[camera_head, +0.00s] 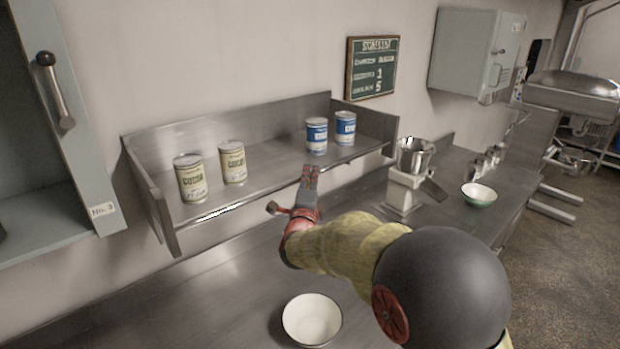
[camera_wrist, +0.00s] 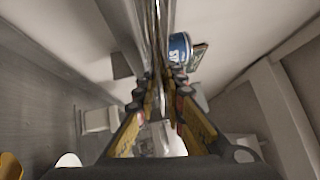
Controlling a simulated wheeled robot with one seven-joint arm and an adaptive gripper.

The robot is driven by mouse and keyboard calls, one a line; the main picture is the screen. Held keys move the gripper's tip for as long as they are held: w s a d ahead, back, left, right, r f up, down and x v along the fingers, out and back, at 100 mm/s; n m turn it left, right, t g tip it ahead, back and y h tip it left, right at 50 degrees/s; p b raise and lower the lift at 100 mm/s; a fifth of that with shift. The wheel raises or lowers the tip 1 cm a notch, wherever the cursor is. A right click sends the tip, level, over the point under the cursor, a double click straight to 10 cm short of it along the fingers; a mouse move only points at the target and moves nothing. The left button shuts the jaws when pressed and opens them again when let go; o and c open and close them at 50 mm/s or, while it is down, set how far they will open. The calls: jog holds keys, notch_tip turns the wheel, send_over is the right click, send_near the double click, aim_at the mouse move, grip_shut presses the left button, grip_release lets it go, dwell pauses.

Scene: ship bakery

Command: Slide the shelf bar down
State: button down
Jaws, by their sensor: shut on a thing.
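The metal wall shelf (camera_head: 275,172) runs along the wall above the counter, with side walls at both ends. My gripper (camera_head: 310,177) is at its front edge, right of the middle. In the wrist view, a shiny metal strip, the shelf bar (camera_wrist: 153,40), runs from the top down between the fingers of my gripper (camera_wrist: 161,85). The fingers are shut on it. In the head view, I cannot clearly tell the bar from the shelf's front edge, and my gripper hides part of it.
Two cocoa cans (camera_head: 191,179) (camera_head: 232,162) and two blue-labelled cans (camera_head: 317,136) (camera_head: 345,128) stand on the shelf. On the counter (camera_head: 200,295) are a white bowl (camera_head: 312,319), a scale with a metal pan (camera_head: 405,188) and a green bowl (camera_head: 479,195). An open cabinet (camera_head: 88,150) is at left.

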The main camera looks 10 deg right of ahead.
notch_tip(320, 180, down, 4)
jog(key=b, duration=0.3)
jog(key=shift+r, duration=0.2)
jog(key=c, duration=1.8)
grip_release()
jog(key=shift+c, duration=0.2)
jog(key=v, duration=1.2)
